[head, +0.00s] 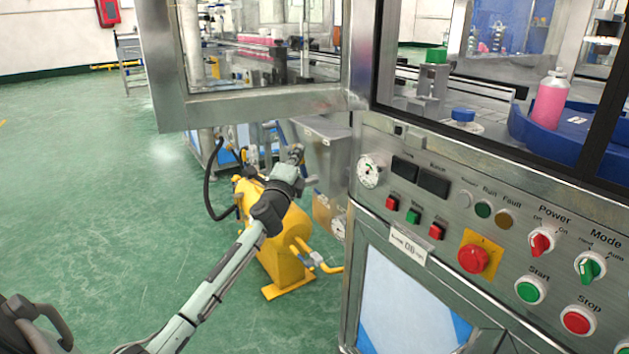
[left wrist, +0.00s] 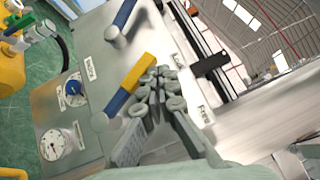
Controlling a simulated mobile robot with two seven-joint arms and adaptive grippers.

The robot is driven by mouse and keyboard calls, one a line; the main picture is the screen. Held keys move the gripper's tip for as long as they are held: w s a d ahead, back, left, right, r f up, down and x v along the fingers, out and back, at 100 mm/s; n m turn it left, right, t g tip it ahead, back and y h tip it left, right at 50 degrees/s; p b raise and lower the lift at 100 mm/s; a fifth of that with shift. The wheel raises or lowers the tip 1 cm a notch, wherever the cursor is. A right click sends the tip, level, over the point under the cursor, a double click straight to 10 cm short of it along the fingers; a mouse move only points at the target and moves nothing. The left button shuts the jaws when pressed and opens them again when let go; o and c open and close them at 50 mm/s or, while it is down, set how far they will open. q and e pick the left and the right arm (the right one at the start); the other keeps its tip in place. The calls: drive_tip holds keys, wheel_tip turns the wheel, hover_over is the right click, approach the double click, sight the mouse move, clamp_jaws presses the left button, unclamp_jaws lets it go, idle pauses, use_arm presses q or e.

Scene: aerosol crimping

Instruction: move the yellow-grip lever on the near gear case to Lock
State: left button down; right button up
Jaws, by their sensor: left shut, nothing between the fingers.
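The yellow-grip lever (left wrist: 137,72) shows in the left wrist view on a grey metal case (left wrist: 68,115). Its yellow sleeve points to the upper right, and its blue shaft runs down-left to a round grey pivot. My left gripper (left wrist: 158,80) is shut and empty, its fingertips right beside the yellow sleeve; I cannot tell whether they touch. In the head view my left gripper (head: 296,155) is at the case beside the large machine, and the lever is hidden or too small there. My right gripper is out of view.
A second lever with a blue grip (left wrist: 124,14) stands above the yellow one. A gauge (left wrist: 55,143) and a blue-centred dial (left wrist: 73,90) sit on the case. A yellow machine (head: 270,240) stands below my left arm. The control panel (head: 450,215) fills the right.

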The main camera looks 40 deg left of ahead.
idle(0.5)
use_arm(q)
drive_tip(key=v, duration=1.2)
